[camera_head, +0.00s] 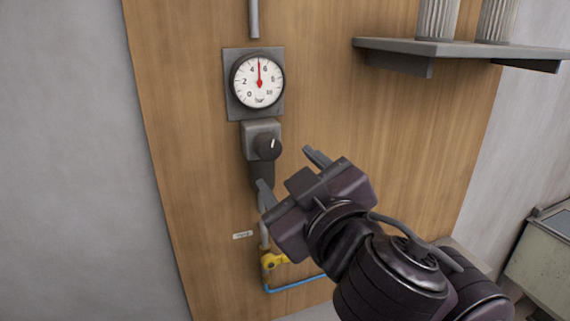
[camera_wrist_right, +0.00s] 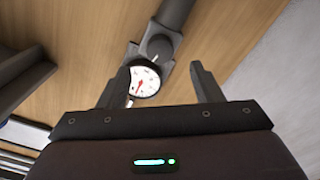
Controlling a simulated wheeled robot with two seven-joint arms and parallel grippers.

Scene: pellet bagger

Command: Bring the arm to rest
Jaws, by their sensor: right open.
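My right gripper (camera_head: 290,172) is open and empty in front of the wooden panel, just below and right of the black knob (camera_head: 267,146) on its grey box. It does not appear to touch the knob. In the right wrist view, the two fingers of my right gripper (camera_wrist_right: 163,88) stand apart. Between and beyond them show the dial gauge (camera_wrist_right: 144,81) and the knob (camera_wrist_right: 158,47). In the head view the gauge (camera_head: 258,81) has its red needle pointing nearly straight up, between 4 and 6. My left gripper is not in view.
A grey shelf (camera_head: 450,50) with ribbed containers (camera_head: 437,18) juts out at upper right. A yellow valve (camera_head: 272,262) and a blue pipe (camera_head: 296,285) sit low on the wooden panel (camera_head: 190,160). A pale cabinet (camera_head: 545,262) stands at far right.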

